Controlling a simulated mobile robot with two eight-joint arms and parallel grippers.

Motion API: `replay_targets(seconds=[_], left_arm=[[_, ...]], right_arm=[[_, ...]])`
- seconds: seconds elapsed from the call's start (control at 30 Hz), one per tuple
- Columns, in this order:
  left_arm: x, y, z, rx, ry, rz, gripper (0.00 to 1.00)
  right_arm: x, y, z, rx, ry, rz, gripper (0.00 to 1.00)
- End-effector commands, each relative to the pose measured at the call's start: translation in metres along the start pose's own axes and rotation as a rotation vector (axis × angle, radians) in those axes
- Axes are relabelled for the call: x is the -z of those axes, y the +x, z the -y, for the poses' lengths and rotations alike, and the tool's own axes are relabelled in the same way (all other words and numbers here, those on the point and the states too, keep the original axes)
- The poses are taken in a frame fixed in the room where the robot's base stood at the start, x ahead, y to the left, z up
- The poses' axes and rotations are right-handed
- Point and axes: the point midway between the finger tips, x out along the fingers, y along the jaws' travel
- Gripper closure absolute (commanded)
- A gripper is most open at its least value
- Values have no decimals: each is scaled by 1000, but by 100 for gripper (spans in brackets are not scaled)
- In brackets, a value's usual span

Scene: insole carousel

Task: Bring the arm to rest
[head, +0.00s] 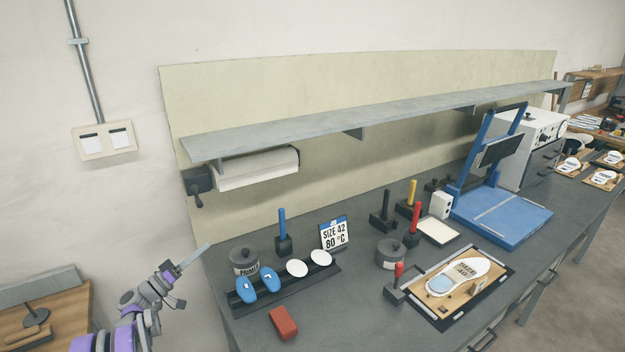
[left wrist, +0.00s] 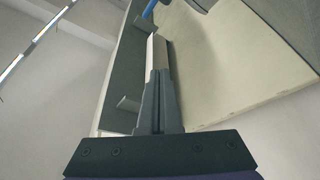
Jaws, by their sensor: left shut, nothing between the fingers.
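My left gripper (head: 192,257) is at the lower left of the head view, raised beside the left end of the workbench and pointing up and to the right. Its fingers are shut together with nothing between them, and it touches nothing that I can see. In the left wrist view the closed fingers (left wrist: 157,85) point up toward the shelf (left wrist: 122,70) and the pale back panel (left wrist: 235,60). My right gripper is in neither view.
The dark workbench (head: 340,290) holds a primer pot (head: 244,262), blue and white insoles in a black rack, a red block (head: 283,322), a board with a white insole (head: 458,277) and a blue press (head: 500,215). A wooden table (head: 62,310) stands lower left.

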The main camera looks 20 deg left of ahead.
Motion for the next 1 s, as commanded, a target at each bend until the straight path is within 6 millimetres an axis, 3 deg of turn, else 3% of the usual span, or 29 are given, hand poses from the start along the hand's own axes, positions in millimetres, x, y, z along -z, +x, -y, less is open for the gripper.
replay_targets(seconds=[0.13,0.27,0.4,0.57,0.77,1.0], left_arm=[[-4,7,-5,6,-9,19,100],[-29,39,-29,45,-50,123,100],[-82,80,-78,134,-107,320,100],[-149,99,-141,260,-141,544,100],[-223,78,-216,432,-114,784,100],[-289,9,-287,636,17,997,100]], right_arm=[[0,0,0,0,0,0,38],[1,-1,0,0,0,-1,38],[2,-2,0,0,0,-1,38],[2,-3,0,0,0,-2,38],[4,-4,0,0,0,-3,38],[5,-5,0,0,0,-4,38]])
